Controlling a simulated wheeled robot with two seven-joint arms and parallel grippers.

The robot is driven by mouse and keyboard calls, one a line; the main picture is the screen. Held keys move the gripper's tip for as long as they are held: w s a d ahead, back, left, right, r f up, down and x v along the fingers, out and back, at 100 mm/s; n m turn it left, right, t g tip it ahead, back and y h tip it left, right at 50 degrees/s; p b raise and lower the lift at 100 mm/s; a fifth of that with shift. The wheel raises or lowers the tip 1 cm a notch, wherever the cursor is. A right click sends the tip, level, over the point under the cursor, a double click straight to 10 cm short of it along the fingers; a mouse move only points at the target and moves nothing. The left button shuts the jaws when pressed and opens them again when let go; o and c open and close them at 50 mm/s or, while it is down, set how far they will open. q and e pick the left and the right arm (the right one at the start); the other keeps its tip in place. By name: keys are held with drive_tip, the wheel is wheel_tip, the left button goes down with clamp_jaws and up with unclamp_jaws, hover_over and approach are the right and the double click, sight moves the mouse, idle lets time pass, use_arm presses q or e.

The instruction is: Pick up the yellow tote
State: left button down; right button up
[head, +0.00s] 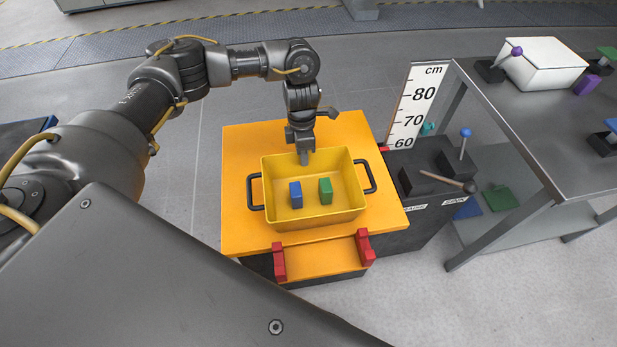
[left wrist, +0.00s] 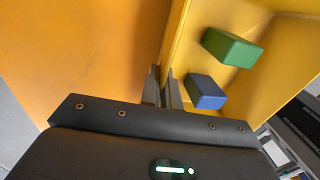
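The yellow tote (head: 335,222) stands upright on an orange-topped stand, with a black handle on its left and right sides. A blue block (head: 295,194) and a green block (head: 325,190) stand inside it. My left gripper (head: 304,158) reaches down at the tote's far wall, left of its middle. In the left wrist view the left gripper's fingers (left wrist: 161,88) are close together, one on each side of the thin wall of the tote (left wrist: 178,45). The blue block (left wrist: 206,93) and green block (left wrist: 232,47) lie near the inner finger. My right gripper is out of view.
The orange top (head: 240,170) has free room around the tote, with red brackets (head: 279,262) at its front. A height scale (head: 415,105) and dark box (head: 425,172) stand to the right, beside a grey table (head: 520,130) holding a white box (head: 545,65).

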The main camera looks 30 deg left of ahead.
use_arm(q)
drive_tip(key=shift+r, duration=0.15)
